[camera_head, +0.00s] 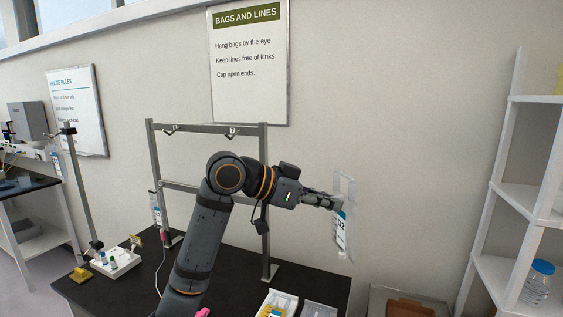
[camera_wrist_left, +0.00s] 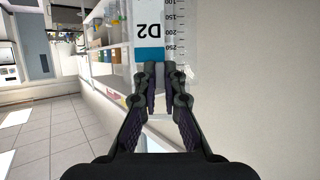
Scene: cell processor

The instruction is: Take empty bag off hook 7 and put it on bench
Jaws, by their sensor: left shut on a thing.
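A clear bag (camera_head: 344,238) with a white and blue label reading D2 hangs upright in the air, right of the metal rack (camera_head: 265,225). My left gripper (camera_head: 337,204) is shut on it. The wrist view shows the bag (camera_wrist_left: 149,28) between the left gripper's fingertips (camera_wrist_left: 165,72), with its printed scale beside the label. The rack carries hooks (camera_head: 232,132) on its top bar; no hook numbers are readable. The black bench (camera_head: 108,288) lies below the rack, partly hidden by my left arm. My right gripper is not in view.
Another bag (camera_head: 155,208) hangs at the rack's left side. A white vial tray (camera_head: 117,266) and a yellow object (camera_head: 80,275) sit on the bench's left. White trays (camera_head: 320,311) stand at its front right. White shelves (camera_head: 533,197) stand at the right.

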